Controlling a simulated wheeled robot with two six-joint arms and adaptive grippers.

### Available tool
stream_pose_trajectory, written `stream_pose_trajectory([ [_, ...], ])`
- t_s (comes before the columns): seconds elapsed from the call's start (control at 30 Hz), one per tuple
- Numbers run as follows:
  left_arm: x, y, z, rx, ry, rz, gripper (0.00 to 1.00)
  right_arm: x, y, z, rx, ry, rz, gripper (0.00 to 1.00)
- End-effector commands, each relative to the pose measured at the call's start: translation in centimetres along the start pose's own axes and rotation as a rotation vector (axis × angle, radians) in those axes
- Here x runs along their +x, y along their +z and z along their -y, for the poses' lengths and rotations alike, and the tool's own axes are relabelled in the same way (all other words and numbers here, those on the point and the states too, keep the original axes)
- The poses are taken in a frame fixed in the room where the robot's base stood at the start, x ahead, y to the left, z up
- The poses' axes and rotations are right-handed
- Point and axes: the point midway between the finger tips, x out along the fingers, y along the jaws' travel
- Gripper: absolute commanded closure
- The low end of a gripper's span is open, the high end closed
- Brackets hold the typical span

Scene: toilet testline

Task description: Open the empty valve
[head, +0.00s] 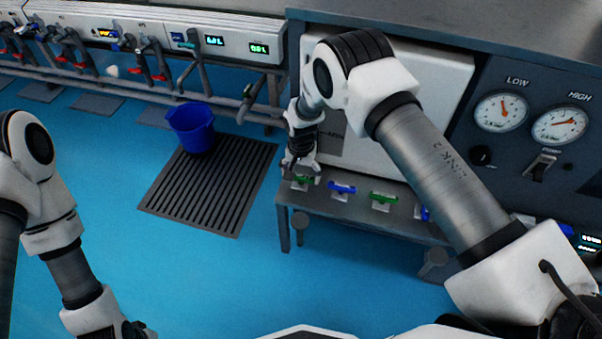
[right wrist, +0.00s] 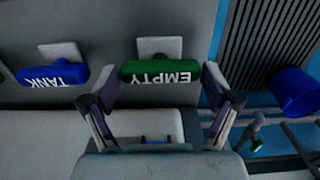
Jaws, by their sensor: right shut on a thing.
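The empty valve's green handle, lettered EMPTY (right wrist: 160,72), is in the upper middle of the right wrist view. In the head view this green handle (head: 301,184) is at the left end of the low shelf's row of handles, partly hidden by my gripper. My right gripper (head: 301,168) is at the handle. In the right wrist view my right gripper (right wrist: 160,88) has one finger at each end of the handle and is shut on it. Of my left gripper (head: 135,330), only a dark part shows at the bottom edge of the head view.
A blue handle lettered TANK (right wrist: 54,76) lies beside the green one. A blue bucket (head: 191,128) stands at the floor grate (head: 208,192). Gauges (head: 501,112) are at right.

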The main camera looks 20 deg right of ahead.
Motion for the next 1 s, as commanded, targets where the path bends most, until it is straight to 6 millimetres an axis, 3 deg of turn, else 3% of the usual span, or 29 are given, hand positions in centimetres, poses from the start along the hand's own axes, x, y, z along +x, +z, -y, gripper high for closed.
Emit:
stream_pose_trajectory([
  [0.37, -0.6, 0.0, 0.0, 0.0, 0.0, 0.0, 0.6, 0.0, 0.1, 0.0, -0.121, 0.001, 0.002, 0.47],
  [1.0, -2.0, 0.0, 0.0, 0.0, 0.0, 0.0, 0.6, 0.0, 0.1, -0.1, -0.623, 0.001, 0.003, 0.47],
])
